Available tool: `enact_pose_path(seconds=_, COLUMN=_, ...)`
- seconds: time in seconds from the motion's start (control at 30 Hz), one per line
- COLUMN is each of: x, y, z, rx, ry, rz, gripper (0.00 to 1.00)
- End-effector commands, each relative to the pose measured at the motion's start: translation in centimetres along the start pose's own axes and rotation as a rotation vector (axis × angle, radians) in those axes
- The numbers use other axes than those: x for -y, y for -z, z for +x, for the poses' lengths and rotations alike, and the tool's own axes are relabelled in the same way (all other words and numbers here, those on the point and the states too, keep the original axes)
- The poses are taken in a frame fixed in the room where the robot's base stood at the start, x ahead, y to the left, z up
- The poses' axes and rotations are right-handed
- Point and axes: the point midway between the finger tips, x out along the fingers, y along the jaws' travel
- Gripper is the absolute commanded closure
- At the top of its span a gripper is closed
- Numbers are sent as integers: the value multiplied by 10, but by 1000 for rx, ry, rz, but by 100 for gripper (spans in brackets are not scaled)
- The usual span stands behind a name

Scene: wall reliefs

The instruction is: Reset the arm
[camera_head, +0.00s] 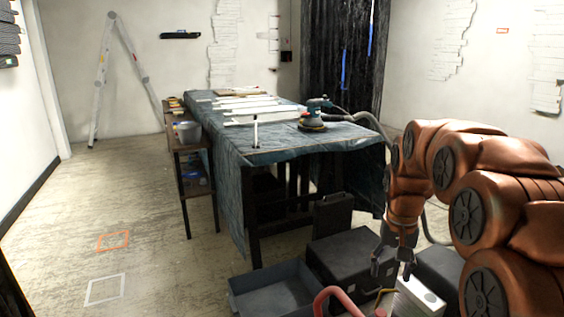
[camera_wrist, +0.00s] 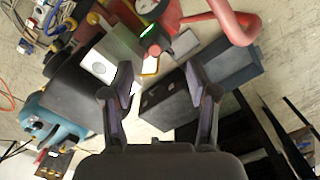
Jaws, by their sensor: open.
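My arm (camera_head: 470,180) is orange-brown and fills the right side of the head view, bent over with its end pointing down. My gripper (camera_head: 391,272) hangs at the lower right, near a white-topped box (camera_head: 420,296). In the wrist view my gripper (camera_wrist: 160,90) has its two fingers wide apart, with nothing between them. The floor and equipment show beyond the fingers.
A table under a blue cloth (camera_head: 228,190) stands in the middle, with a sander (camera_head: 312,122) on it. A dark case (camera_head: 345,265) and an open grey bin (camera_head: 270,291) lie near my gripper. A ladder (camera_head: 103,80) leans at the back left.

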Motion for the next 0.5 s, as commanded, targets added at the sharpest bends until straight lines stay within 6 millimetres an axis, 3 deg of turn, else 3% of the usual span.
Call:
enact_pose_path(seconds=0.03, x=2, y=-14, z=-25, rx=5, ry=-1, rz=-14, gripper=41)
enact_pose_path(seconds=0.5, x=9, y=-125, z=-121, rx=48, ry=-9, rz=-125, gripper=41)
